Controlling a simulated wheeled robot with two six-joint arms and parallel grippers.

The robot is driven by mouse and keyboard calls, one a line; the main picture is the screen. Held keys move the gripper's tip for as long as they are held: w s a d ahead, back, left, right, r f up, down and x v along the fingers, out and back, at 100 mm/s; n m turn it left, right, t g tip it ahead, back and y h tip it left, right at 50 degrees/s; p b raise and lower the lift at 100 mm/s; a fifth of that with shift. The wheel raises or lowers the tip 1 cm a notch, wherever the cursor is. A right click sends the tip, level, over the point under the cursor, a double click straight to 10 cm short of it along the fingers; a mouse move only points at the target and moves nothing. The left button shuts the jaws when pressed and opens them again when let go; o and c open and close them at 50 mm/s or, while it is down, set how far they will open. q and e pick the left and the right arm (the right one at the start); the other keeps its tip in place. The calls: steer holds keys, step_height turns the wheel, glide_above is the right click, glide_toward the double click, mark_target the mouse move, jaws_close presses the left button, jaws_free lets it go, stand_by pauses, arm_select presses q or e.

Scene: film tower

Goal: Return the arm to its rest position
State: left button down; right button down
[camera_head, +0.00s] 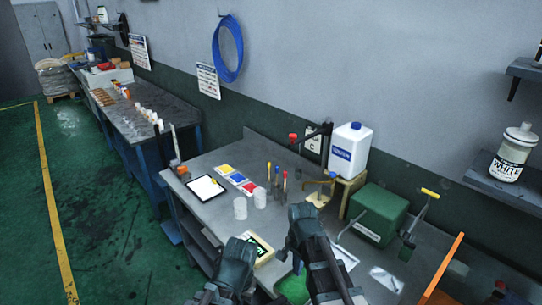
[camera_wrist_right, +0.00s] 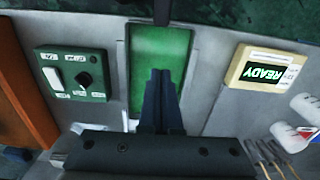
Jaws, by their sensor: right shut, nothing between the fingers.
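My right gripper (camera_head: 302,212) is in the lower middle of the head view, over the near part of the grey workbench (camera_head: 225,205). In the right wrist view its two fingers (camera_wrist_right: 160,75) are pressed together with nothing between them, in front of a green panel (camera_wrist_right: 157,45). I cannot tell the gap between the fingers and the panel. My left gripper (camera_head: 240,252) is at the lower middle of the head view, left of the right one. Its fingertips are too small and dark to tell open from shut.
A cream device with a READY display (camera_wrist_right: 265,72) and a green control box (camera_wrist_right: 72,75) flank the panel. The green machine with a crank (camera_head: 378,212) and white jug (camera_head: 350,150) stand right of my grippers.

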steer(key=s+a+n+h, duration=0.1)
steer(key=s+a+n, duration=0.5)
steer(key=s+n, duration=0.5)
steer(key=n, duration=0.3)
steer(key=shift+s, duration=0.4)
steer(key=c, duration=0.8)
jaws_free()
steer(key=shift+r, duration=0.1)
